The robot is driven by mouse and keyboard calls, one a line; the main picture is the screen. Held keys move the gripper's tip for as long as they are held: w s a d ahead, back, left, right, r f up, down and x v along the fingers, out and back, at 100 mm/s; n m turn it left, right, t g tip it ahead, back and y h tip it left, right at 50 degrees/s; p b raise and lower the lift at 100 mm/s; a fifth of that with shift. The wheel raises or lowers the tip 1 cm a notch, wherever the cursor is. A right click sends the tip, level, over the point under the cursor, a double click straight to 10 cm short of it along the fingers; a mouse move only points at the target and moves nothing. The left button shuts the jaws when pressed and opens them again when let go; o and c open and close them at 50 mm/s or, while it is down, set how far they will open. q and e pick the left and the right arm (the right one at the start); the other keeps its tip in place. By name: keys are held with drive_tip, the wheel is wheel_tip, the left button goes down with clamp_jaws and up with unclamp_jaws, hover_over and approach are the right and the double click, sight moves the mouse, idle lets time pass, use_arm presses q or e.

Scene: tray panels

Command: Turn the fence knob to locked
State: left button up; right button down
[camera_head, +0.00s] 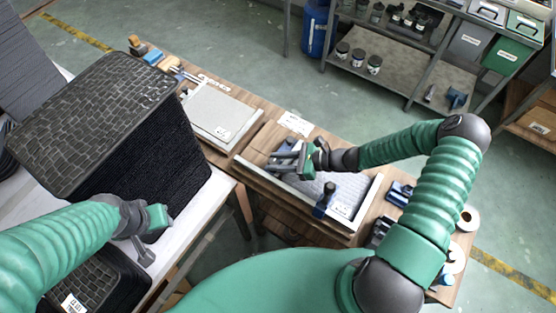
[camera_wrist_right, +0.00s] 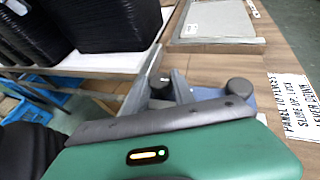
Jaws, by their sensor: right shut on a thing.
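A shallow tray (camera_head: 372,198) with pale edges and a grey panel lies on the wooden bench. My right gripper (camera_head: 284,158) is over its left part. In the right wrist view my right gripper (camera_wrist_right: 160,90) is shut on a small dark fence knob (camera_wrist_right: 158,84), mostly hidden between the grey fingers. A blue part with a round dark top (camera_wrist_right: 240,88) stands just right of the fingers. Another blue clamp (camera_head: 324,200) stands at the tray's near side. The knob's setting cannot be read. My left gripper (camera_head: 146,256) hangs beside the black stack; its finger gap is unclear.
A tall stack of black woven-look trays (camera_head: 95,110) stands on a white table at left. A grey panel (camera_head: 215,112) lies farther back on the bench. A printed label (camera_head: 296,123) lies behind the tray. Blue tools (camera_head: 399,193) and tape rolls (camera_head: 468,219) are at right.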

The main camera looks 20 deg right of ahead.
drive_tip(key=c, duration=1.3)
unclamp_jaws()
drive_tip(key=shift+w+d, duration=0.1)
drive_tip(key=shift+c, duration=0.2)
drive_tip(key=v, duration=1.6)
drive_tip(key=shift+d+b, duration=0.35)
drive_tip(key=shift+d, duration=0.05)
drive_tip(key=shift+s, duration=0.2)
